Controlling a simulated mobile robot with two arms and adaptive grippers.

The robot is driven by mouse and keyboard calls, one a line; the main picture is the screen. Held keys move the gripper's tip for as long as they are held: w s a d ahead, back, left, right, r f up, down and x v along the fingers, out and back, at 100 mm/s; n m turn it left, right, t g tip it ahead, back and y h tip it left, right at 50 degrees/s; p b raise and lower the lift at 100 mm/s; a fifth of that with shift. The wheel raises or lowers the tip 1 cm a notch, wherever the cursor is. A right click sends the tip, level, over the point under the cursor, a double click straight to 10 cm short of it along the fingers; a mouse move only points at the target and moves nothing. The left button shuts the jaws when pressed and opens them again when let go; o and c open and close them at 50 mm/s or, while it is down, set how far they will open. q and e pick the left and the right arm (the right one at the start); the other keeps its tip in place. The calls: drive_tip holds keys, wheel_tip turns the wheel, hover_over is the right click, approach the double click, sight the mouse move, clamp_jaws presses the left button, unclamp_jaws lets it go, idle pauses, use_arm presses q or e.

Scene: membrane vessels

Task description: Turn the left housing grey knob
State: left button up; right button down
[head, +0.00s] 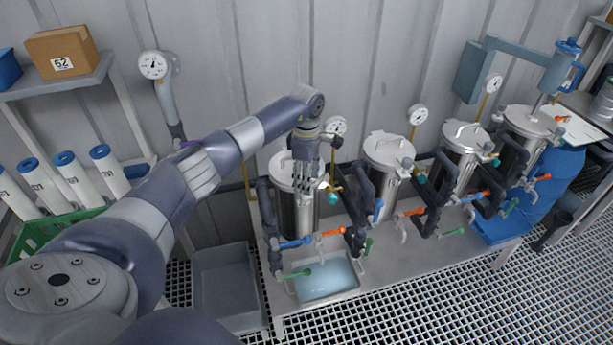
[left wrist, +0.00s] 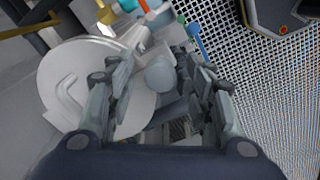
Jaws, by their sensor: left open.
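The left housing (head: 296,215) is the leftmost steel vessel on the bench. Its round lid (left wrist: 70,85) fills the left of the left wrist view. A rounded grey knob (left wrist: 160,74) beside the lid shows between my left fingers in that view. In the head view the knob is hidden by the hand. My left gripper (head: 303,184) points down at the housing's top right side, open. Its fingers stand on both sides of the knob, and I cannot tell whether they touch it. My right gripper does not show.
Several more steel vessels (head: 388,160) stand to the right along the bench. A blue handle (head: 295,243), an orange handle (head: 333,232) and a green handle (head: 297,274) stick out in front. A water-filled tray (head: 326,281) lies below. A gauge (head: 336,127) stands close behind my gripper.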

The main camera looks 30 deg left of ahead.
use_arm(q)
drive_tip(key=c, duration=1.1)
